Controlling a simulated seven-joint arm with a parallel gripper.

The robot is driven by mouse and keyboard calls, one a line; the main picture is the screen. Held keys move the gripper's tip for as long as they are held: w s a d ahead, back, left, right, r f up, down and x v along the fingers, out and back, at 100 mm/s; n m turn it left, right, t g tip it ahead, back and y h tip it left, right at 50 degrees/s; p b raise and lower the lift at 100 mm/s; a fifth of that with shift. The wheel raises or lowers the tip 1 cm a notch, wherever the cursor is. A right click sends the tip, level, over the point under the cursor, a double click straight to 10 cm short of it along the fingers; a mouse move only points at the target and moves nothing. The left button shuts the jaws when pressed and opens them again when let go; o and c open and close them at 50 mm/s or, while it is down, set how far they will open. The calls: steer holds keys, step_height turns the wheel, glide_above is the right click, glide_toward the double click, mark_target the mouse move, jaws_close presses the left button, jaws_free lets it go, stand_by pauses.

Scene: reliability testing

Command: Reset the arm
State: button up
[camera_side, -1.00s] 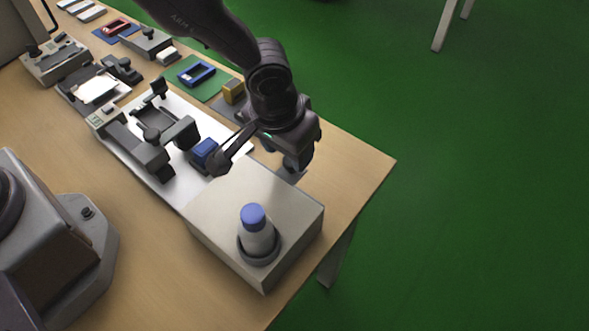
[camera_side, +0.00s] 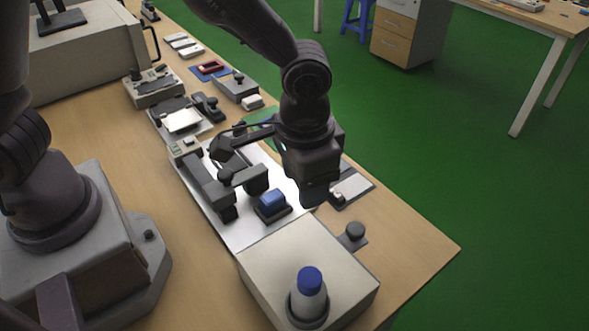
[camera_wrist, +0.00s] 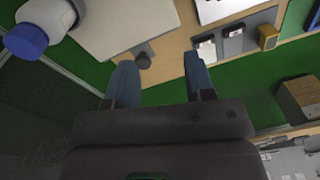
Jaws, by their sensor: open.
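My gripper (camera_side: 316,188) is raised above the right part of the workbench, over the strip between the white board and the bench edge. In the wrist view my gripper (camera_wrist: 162,78) shows two bluish fingers spread apart with nothing between them. In the side view the fingers are mostly hidden behind the gripper body. A bottle with a blue cap (camera_side: 310,280) stands upright in a ring on a pale box (camera_side: 300,255), apart from my gripper. The bottle also shows in the wrist view (camera_wrist: 27,40).
A blue block (camera_side: 272,199) sits in a dark holder on the white board (camera_side: 240,232). A dark knob (camera_side: 355,231) stands beside the box, and a dark plate with a pale pad (camera_side: 353,187) lies right of my gripper. Green floor is open beyond the bench edge.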

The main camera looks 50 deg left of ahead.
steer(key=s+a+r+n+t, duration=0.1)
steer(key=s+a+r+t, duration=0.1)
steer(key=s+a+r, duration=0.4)
steer(key=s+a+r+n+t, duration=0.1)
steer(key=s+a+r+t, duration=0.2)
steer(key=a+r, duration=0.8)
steer(key=s, duration=0.2)
steer(key=shift+s+a+n, duration=0.15)
steer(key=shift+s+n, duration=0.25)
